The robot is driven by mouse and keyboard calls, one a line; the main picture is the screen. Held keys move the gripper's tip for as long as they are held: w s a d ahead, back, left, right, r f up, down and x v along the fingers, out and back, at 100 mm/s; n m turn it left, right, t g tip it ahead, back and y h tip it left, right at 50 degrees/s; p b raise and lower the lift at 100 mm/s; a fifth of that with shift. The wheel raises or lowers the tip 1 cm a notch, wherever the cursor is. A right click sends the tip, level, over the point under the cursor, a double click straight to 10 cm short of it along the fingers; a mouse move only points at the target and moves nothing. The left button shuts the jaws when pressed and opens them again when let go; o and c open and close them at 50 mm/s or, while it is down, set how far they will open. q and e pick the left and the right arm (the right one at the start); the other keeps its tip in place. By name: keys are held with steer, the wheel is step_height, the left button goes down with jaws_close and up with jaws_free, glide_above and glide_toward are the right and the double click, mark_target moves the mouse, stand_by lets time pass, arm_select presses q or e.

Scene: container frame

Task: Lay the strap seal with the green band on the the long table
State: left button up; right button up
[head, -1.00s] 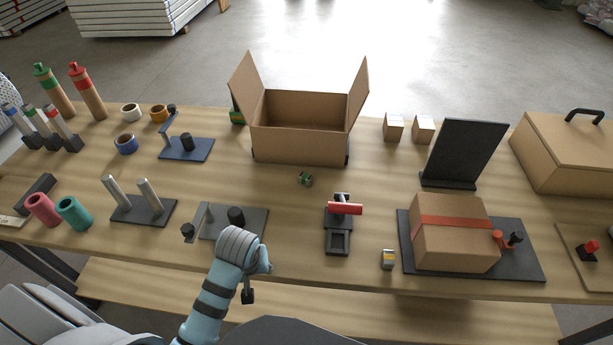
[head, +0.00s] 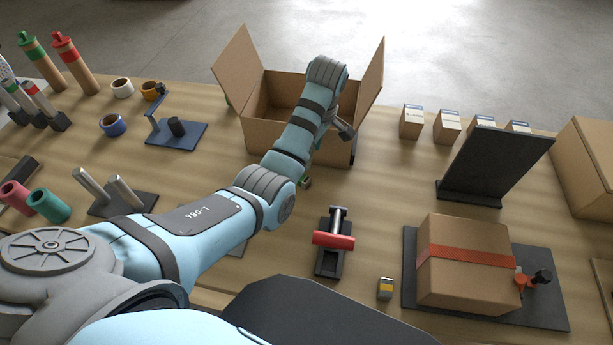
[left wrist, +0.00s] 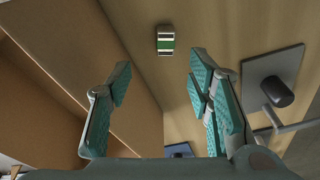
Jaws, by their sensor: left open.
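The strap seal with the green band (left wrist: 165,40) is a small block with green, white and black stripes. It lies on the long table (head: 262,262) in front of the open carton. In the head view the seal (head: 305,182) is mostly hidden by my left arm. My left gripper (head: 343,130) is at the front right part of the open carton in the head view. In the left wrist view my left gripper (left wrist: 160,68) is open and empty, with the seal beyond its fingertips, apart from them. My right gripper is not in view.
The open carton (head: 270,137) stands close to my left gripper, its flaps raised. A red-handled tool (head: 333,240), a yellow-banded seal (head: 385,288) and a strapped box (head: 465,280) stand to the right. A plate with a black cylinder (left wrist: 272,68) shows in the wrist view.

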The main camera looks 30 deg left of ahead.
arm_select(q)
glide_above(304, 182)
step_height(304, 182, down, 5)
steer(key=shift+f, duration=0.1)
steer(key=f, duration=0.2)
steer(key=w+f+b, duration=0.1)
steer(key=f, duration=0.1)
steer(key=a+f, duration=0.1)
steer(key=f, duration=0.1)
steer(key=shift+w, duration=0.25)
steer(key=shift+s+r, duration=0.2)
steer(key=shift+r, duration=0.05)
steer(key=shift+c, duration=0.9)
steer(key=c, duration=0.3)
jaws_close()
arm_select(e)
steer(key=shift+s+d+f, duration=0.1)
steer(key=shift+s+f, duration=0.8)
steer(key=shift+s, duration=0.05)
